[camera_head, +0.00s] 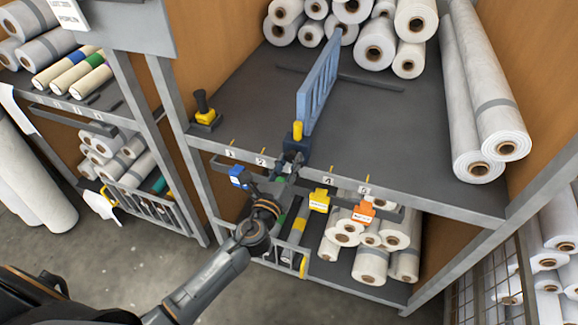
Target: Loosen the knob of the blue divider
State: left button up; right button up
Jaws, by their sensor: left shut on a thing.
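The blue divider (318,88) is a slatted upright panel standing on the dark shelf. Its front end has a dark blue base (302,143) with a yellow upright piece (297,130) on top, near slot label 3's place at the front edge. My left gripper (291,160) reaches up from below and is shut at the front of this base, just under the yellow piece. The knob between its fingers is mostly hidden by them. My right gripper is not in view.
A yellow block with a black knob (203,108) sits at the shelf's left. Blue (238,177), yellow (319,201) and orange (363,211) tags hang along the front rail. White rolls (375,45) lie at the back, and two long rolls (490,90) lean at the right.

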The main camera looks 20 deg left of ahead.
pick_arm(q)
jog(key=n+b, duration=0.2)
jog(key=n, duration=0.4)
jog(key=shift+f, duration=0.1)
jog(key=n, duration=0.6)
jog(key=shift+b, duration=0.4)
jog(key=n, duration=0.5)
jog(key=n+p, duration=0.1)
jog(key=n, duration=0.4)
jog(key=shift+n, duration=0.7)
jog(key=o, duration=1.2)
jog(key=shift+c, duration=0.2)
jog(key=shift+s, duration=0.15)
